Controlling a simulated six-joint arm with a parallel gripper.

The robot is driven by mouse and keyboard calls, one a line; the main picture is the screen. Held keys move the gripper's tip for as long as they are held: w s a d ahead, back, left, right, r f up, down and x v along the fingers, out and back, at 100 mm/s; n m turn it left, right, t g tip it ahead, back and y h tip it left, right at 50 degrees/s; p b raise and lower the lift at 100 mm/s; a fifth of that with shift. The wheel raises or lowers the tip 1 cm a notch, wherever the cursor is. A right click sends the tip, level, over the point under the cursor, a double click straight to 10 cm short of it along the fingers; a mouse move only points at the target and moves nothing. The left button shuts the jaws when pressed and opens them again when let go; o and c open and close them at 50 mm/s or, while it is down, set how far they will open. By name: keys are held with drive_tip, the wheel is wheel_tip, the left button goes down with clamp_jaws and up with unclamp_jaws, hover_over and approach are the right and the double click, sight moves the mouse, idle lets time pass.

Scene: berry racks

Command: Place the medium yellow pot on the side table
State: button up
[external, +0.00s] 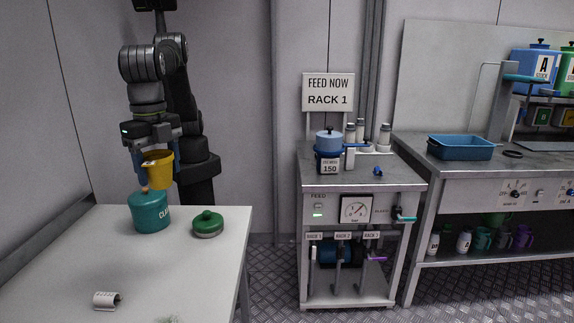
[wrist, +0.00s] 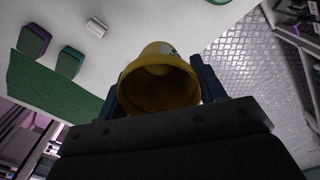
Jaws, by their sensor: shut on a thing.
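My gripper (external: 157,158) is shut on a yellow pot (external: 159,171) and holds it in the air above the far left part of the white table (external: 185,275). In the wrist view the yellow pot (wrist: 160,85) sits between the two dark blue fingers, its round open mouth facing the camera. In the external view the pot is just above a teal canister (external: 151,212) with an orange knob. From this angle I cannot tell the gap between them. A green lidded pot (external: 208,225) stands right of the canister.
A small white labelled piece (external: 106,300) lies on the near part of the white table, whose middle is clear. A metal cart (external: 345,180) with a blue pot (external: 329,141) stands to the right. A workbench with a blue tray (external: 460,148) is farther right.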

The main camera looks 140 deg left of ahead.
drive_tip(key=s+d+m, duration=0.2)
drive_tip(key=s+d, duration=0.5)
drive_tip(key=d, duration=0.3)
hover_over(168, 282)
wheel_tip(168, 282, down, 18)
drive_tip(key=shift+f, duration=2.05)
drive_tip(key=shift+f, duration=0.15)
drive_tip(key=o, duration=1)
drive_tip(key=shift+c, duration=0.2)
wheel_tip(168, 282, up, 12)
drive_tip(key=shift+r, duration=0.2)
